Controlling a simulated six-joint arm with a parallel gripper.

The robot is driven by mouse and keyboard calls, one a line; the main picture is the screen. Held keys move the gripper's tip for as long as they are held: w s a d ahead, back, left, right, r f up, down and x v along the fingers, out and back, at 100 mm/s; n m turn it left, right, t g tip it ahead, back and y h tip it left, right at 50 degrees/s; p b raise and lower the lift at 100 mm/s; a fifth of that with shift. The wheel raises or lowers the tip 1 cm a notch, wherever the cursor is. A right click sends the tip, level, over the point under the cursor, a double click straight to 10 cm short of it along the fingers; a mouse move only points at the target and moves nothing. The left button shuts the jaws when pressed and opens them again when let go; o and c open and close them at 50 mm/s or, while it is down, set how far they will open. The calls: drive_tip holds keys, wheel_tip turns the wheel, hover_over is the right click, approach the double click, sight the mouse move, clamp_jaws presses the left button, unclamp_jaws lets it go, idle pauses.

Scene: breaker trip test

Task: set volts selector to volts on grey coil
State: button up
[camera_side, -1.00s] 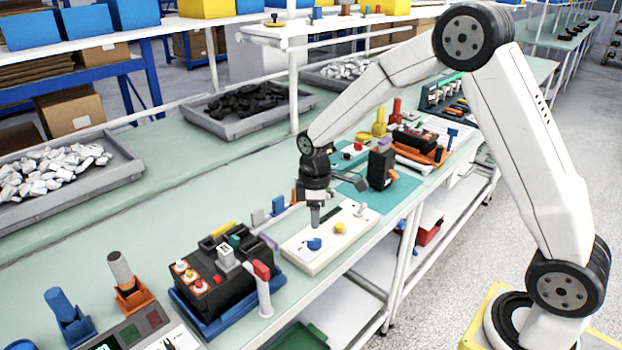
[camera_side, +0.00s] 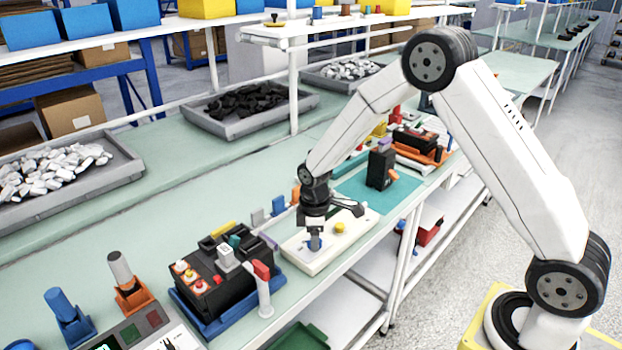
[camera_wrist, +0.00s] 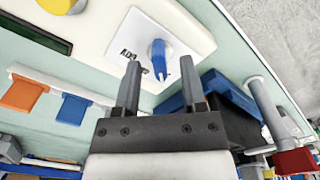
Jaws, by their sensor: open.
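The blue selector knob (camera_wrist: 161,50) sits on a white label plate (camera_wrist: 128,42) of the cream panel (camera_wrist: 92,22). Dark lettering on the plate is too small to read surely. My gripper (camera_wrist: 160,68) is open, and its two fingers stand on either side of the knob in the wrist picture, with the knob a little beyond the tips. In the side view my gripper (camera_side: 314,240) is right over the panel (camera_side: 304,262) and hides much of the knob. I cannot tell whether the fingers touch it. I cannot identify a grey coil.
A yellow button (camera_side: 340,228) is on the same panel. A black battery-like block in a blue tray (camera_side: 222,318) stands just left. A red-topped white post (camera_side: 264,295) is nearby. A black device (camera_side: 381,168) stands on a teal mat (camera_side: 402,190) to the right.

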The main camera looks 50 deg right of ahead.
drive_tip(key=shift+f, duration=0.4)
clamp_jaws()
drive_tip(key=shift+m, duration=0.4)
drive_tip(key=m, duration=0.8)
idle(0.5)
